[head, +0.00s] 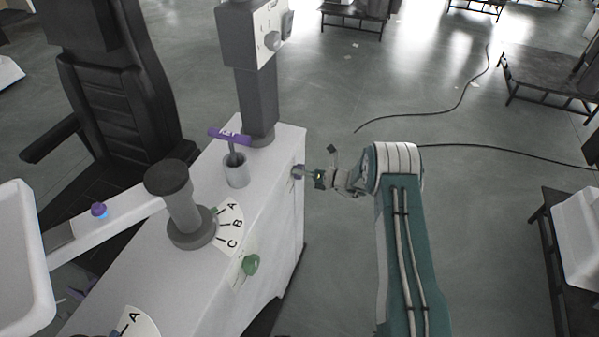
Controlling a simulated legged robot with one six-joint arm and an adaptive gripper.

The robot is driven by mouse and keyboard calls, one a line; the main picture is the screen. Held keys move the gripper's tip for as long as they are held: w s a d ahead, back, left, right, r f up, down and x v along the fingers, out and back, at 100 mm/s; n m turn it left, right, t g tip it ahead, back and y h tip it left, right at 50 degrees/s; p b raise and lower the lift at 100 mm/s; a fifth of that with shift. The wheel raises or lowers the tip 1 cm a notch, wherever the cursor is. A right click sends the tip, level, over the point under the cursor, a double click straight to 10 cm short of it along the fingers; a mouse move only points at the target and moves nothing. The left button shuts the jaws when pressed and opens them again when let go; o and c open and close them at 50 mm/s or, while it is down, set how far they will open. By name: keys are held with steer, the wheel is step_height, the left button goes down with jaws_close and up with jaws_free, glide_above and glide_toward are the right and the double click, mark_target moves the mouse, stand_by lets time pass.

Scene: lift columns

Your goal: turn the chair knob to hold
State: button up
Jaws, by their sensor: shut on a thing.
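A small purple knob (297,172) sits on a pale plate near the far end of the white cabinet's right side. My gripper (310,176) reaches in from the right and is shut on this knob, as far as the small view shows. Its fingers hide most of the knob, and I cannot read its marks or setting. A green knob (251,264) with a marked plate is on the same side, nearer to me, and is apart from my gripper. I cannot read any label that names either as the chair knob.
The white cabinet (282,200) carries a grey column (257,100), a purple-handled key (230,137) in a cup, and a grey lever post (181,210) beside an A-B-C dial (231,227). A black chair (115,110) stands behind left. Cables (440,114) lie on open floor right.

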steer(key=shift+w+d, duration=0.1)
steer(key=shift+w, duration=0.05)
steer(key=o, duration=1)
steer(key=v, duration=1.2)
steer(key=shift+f, duration=0.15)
